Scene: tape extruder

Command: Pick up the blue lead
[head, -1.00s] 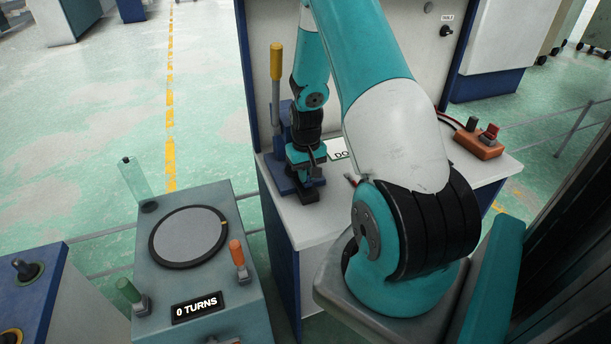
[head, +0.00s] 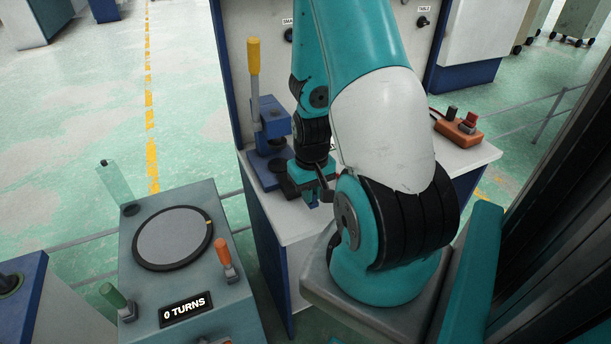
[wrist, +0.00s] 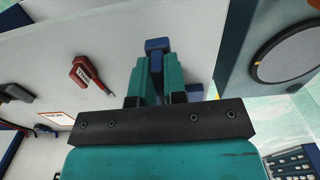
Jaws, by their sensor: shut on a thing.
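My gripper (head: 312,190) is low over the white worktop, right of and in front of the blue press. In the wrist view, its two teal fingers (wrist: 157,80) are closed around a dark blue block-shaped piece, the blue lead (wrist: 157,46). Its end sticks out past the fingertips. A little blue also shows under the gripper in the head view. Most of the held piece is hidden by the fingers, and I cannot tell whether it touches the worktop.
A blue press with a yellow lever (head: 254,80) stands beside my gripper. An orange box (head: 458,132) sits at the worktop's right end. A red-handled piece (wrist: 84,78) lies on the worktop. The turntable console (head: 180,270) stands to the left.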

